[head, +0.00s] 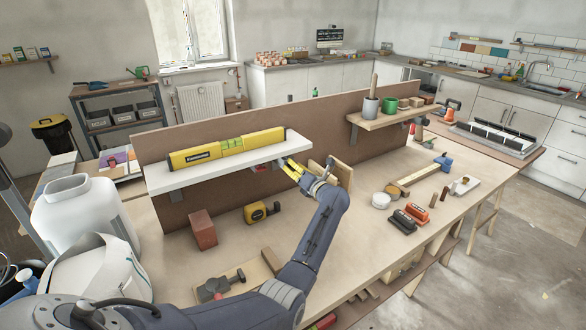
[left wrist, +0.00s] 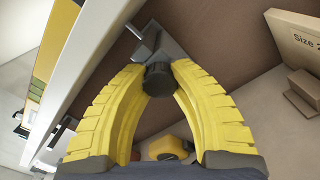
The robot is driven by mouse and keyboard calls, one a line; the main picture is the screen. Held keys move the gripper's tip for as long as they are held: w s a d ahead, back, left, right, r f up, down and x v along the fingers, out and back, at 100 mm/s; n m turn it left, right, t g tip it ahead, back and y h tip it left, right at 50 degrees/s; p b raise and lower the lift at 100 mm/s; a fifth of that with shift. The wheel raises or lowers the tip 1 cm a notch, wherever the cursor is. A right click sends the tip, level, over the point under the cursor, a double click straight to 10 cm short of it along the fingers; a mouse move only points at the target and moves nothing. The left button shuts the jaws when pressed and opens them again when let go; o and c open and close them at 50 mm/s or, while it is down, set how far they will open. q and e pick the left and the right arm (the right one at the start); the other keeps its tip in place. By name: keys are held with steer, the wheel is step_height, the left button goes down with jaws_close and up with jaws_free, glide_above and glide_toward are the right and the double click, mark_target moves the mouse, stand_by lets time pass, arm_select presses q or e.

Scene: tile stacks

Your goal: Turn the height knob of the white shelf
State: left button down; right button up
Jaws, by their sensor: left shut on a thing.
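The white shelf (head: 160,182) is fixed to the brown back panel, with a yellow spirit level (head: 225,148) lying along its top. My left gripper (head: 293,169), with yellow fingers, is at the right end of the shelf, just under its edge. In the left wrist view, the dark round height knob (left wrist: 159,80) sits on a grey bracket (left wrist: 150,40) beside the white shelf (left wrist: 88,72). The fingertips of the left gripper (left wrist: 160,73) are shut on the knob from both sides. In the head view the knob is hard to make out behind the gripper. My right gripper is not in view.
A yellow tape measure (head: 257,212) and a reddish-brown block (head: 202,230) stand on the workbench below the shelf. A wooden board (head: 343,172) stands close to the right of the gripper. A second shelf (head: 385,120) holds pots farther right. The bench front is partly clear.

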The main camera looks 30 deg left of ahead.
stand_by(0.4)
arm_select(q)
steer(key=c, duration=1)
jaws_free()
steer(key=shift+o, duration=0.2)
steer(key=v, duration=1.2)
